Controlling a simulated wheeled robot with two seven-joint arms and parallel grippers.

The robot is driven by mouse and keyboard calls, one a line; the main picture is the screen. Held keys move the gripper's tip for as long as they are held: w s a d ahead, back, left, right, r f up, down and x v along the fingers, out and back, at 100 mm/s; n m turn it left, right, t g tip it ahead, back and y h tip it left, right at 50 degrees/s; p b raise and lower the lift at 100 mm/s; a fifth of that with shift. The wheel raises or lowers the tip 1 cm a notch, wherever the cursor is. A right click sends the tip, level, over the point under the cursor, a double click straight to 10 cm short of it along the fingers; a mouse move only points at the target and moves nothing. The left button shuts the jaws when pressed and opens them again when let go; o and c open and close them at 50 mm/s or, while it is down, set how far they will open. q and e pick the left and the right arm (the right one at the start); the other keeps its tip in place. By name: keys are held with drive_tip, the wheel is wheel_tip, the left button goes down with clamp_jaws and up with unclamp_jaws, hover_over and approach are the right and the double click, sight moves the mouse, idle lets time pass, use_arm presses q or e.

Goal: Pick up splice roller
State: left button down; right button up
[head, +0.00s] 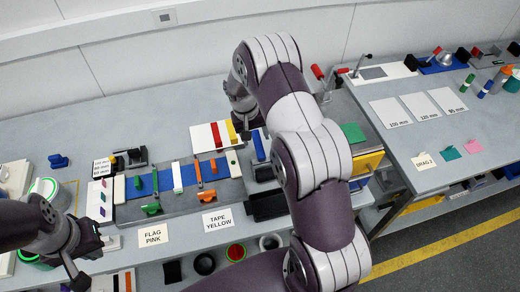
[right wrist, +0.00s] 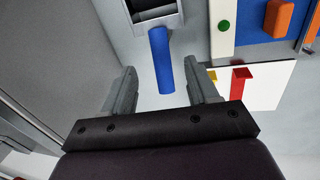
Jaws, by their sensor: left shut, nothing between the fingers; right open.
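A blue cylindrical handle (right wrist: 162,62) lies on the grey bench beyond my right fingertips in the right wrist view, roughly between them. It joins a dark grey frame (right wrist: 155,12); I take this to be the splice roller, though its roller part is not clear. In the head view the blue handle (head: 258,146) lies right of the white card with red and yellow strips. My right gripper (right wrist: 162,82) is open and empty; in the head view (head: 246,122) it is partly hidden by my arm. My left gripper (head: 78,280) is shut and empty at the lower left.
A splicing block with blue film (head: 165,181) and orange and green clamps lies left of the handle. A white card (right wrist: 262,85) with red and yellow pieces is close to my right finger. A red-handled device (head: 322,82) stands behind my right arm.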

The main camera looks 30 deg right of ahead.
sight(259, 147)
drive_tip(key=f+p, duration=0.1)
drive_tip(key=f, duration=0.2)
drive_tip(key=d+f+p, duration=0.1)
drive_tip(key=f+p, duration=0.1)
drive_tip(key=f, duration=0.1)
drive_tip(key=shift+s+d+f, duration=0.1)
drive_tip(key=shift+f, duration=0.25)
clamp_jaws()
drive_tip(key=shift+r, duration=0.1)
